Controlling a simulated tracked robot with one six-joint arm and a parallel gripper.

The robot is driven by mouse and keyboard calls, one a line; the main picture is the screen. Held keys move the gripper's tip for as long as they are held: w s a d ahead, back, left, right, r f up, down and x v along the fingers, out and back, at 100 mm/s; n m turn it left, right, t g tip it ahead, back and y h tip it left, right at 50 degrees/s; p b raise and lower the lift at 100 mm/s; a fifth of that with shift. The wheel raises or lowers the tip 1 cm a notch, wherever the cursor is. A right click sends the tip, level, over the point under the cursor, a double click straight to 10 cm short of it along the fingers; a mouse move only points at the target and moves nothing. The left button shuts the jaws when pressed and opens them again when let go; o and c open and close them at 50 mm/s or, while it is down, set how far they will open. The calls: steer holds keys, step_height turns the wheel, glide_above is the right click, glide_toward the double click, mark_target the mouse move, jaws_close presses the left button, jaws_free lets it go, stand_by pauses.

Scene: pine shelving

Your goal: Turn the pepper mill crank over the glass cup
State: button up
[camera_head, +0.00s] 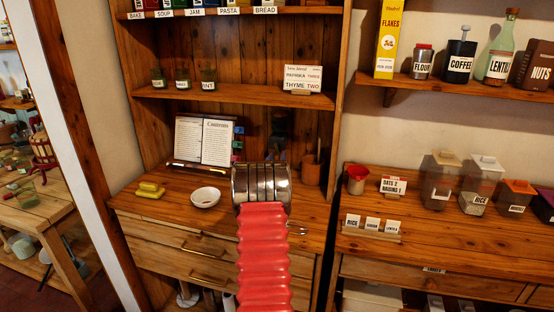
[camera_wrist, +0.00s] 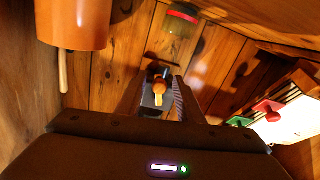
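In the wrist view, which looks upside down, a dark pepper mill with a crank and an orange-brown crank knob (camera_wrist: 159,88) shows between my fingers. My gripper (camera_wrist: 163,84) looks open, with a gap on both sides of the knob; I cannot tell how far the knob is from the fingertips. A clear glass cup (camera_wrist: 180,30) with a red band shows at the top of the wrist view, beyond the mill. In the head view, the dark mill (camera_head: 281,122) is on the back boards, partly seen above my arm.
An orange-brown pot (camera_wrist: 72,22) with a wooden utensil is close on one side; it stands right of my arm in the head view (camera_head: 311,171). A shelf (camera_head: 215,91) runs above.

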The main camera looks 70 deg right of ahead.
jaws_close()
stand_by(0.3)
steer(key=shift+w+a+f+m, duration=0.1)
steer(key=shift+w+m, duration=0.2)
steer(key=shift+m, duration=0.6)
steer(key=shift+w+m, duration=0.3)
steer(key=shift+m, duration=0.6)
steer(key=shift+o, duration=0.4)
jaws_free()
steer(key=shift+a, duration=0.1)
steer(key=v, duration=0.7)
steer(key=shift+a, duration=0.2)
